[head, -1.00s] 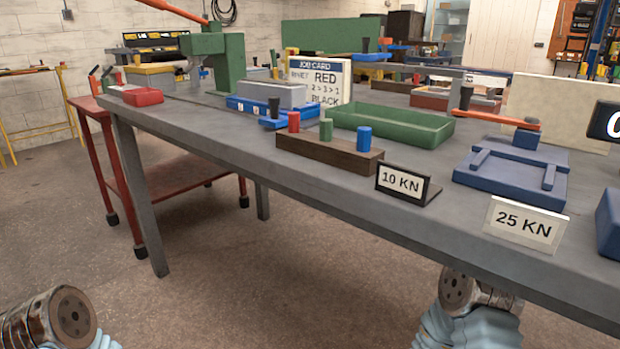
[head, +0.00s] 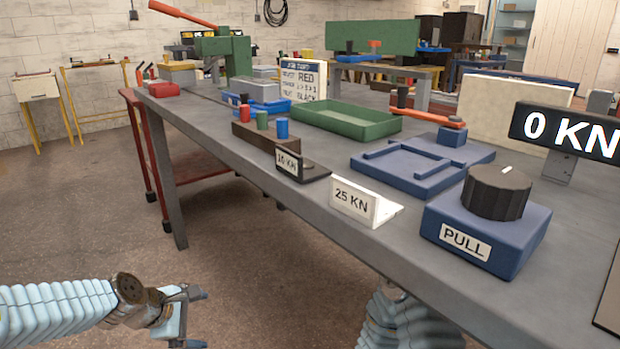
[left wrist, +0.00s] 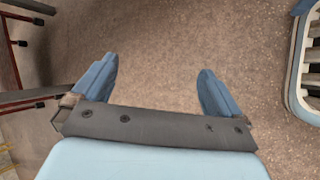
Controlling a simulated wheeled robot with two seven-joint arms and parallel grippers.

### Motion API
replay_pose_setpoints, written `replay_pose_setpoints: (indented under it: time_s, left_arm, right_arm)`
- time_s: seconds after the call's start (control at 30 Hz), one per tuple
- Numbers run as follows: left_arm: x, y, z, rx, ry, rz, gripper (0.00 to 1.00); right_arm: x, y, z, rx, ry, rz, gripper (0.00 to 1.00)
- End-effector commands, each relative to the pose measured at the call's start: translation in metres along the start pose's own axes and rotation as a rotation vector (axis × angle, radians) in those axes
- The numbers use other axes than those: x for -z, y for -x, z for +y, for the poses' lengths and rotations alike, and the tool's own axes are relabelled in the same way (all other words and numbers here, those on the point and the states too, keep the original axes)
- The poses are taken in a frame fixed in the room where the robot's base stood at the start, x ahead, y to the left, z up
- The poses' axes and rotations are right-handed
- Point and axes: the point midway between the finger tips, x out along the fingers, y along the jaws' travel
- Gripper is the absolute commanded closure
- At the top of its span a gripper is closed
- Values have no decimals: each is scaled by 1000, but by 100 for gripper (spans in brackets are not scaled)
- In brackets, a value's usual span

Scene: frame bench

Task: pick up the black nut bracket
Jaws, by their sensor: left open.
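I cannot make out a piece that is surely the black nut bracket. A black angled piece with a "10 KN" label (head: 300,166) stands at the bench's front edge, left of a white "25 KN" piece (head: 362,204). A small black-topped piece (head: 244,98) stands farther back near the blue tray, too small to read. My left gripper (head: 193,318) is low in front of the bench, over the floor and well apart from these pieces. In the left wrist view its jaws (left wrist: 156,68) are open and empty. My right gripper is not visible.
The grey bench (head: 232,166) also holds a wooden block (head: 262,138) with coloured cylinders, a green tray (head: 345,122), a blue fixture (head: 415,168) and a "PULL" box with a black knob (head: 485,235). A red trolley (head: 190,162) stands behind its left leg.

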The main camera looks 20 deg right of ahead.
Motion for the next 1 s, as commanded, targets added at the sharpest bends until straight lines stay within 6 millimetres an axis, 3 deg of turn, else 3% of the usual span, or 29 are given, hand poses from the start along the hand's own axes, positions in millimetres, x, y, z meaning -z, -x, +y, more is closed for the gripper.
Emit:
replay_pose_setpoints:
  time_s: [0.03, 0.13, 0.2, 0.3, 0.43, 0.5, 0.57, 0.83, 1.0]
  left_arm:
    - [-40, 49, 47, -66, 113, -64, 0]
    - [-116, 145, 99, -110, 350, -229, 0]
    - [-163, 209, 115, -105, 468, -339, 0]
    - [-212, 285, 118, -72, 581, -462, 0]
    - [-247, 346, 110, -22, 659, -553, 0]
    - [-257, 359, 107, -5, 679, -575, 0]
    - [-263, 359, 106, 4, 686, -583, 0]
    - [-292, 312, 116, 8, 691, -583, 0]
    - [-301, 296, 120, 5, 691, -582, 0]
  right_arm:
    - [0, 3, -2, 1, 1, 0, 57]
    - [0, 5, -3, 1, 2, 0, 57]
    - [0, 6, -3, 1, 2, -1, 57]
    - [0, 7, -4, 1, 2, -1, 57]
    - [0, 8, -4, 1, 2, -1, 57]
    - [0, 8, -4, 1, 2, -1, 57]
    - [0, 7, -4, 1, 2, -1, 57]
    - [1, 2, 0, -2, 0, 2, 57]
    - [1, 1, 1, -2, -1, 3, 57]
